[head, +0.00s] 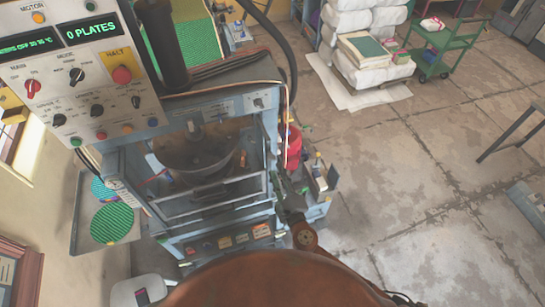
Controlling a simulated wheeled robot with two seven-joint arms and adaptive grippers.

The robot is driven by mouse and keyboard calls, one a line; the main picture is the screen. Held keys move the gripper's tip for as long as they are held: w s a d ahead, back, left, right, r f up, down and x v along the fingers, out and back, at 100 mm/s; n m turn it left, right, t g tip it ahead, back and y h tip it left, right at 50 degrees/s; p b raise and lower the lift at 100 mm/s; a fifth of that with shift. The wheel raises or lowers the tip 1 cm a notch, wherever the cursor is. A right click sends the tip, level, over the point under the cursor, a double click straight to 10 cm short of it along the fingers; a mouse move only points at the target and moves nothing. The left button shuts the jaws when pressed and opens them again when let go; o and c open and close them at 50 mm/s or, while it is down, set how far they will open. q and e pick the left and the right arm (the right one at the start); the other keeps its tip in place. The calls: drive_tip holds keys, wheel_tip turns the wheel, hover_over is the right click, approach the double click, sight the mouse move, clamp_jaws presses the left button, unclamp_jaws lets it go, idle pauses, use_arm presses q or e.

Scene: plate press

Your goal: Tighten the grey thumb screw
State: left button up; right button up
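The press (215,105) stands left of centre, with a dark round pan (195,155) inside its open bay. I cannot make out the grey thumb screw; it is too small or hidden. My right gripper (281,184) is at the right side of the press, close to the edge of its front frame. It is small and dark here, so I cannot tell whether its fingers are open or shut, or whether they touch anything. My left gripper is not in view.
A control panel (62,75) with knobs and displays is at upper left. A side tray (85,215) carries green round plates. A red container (293,147) and small bottles stand right of the press. A green cart (442,40) is farther back. The right floor is mostly clear.

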sight(273, 159)
drive_tip(key=x, duration=0.4)
drive_tip(key=shift+w+d+r, duration=0.1)
drive_tip(key=shift+x, duration=0.9)
drive_tip(key=c, duration=0.5)
clamp_jaws()
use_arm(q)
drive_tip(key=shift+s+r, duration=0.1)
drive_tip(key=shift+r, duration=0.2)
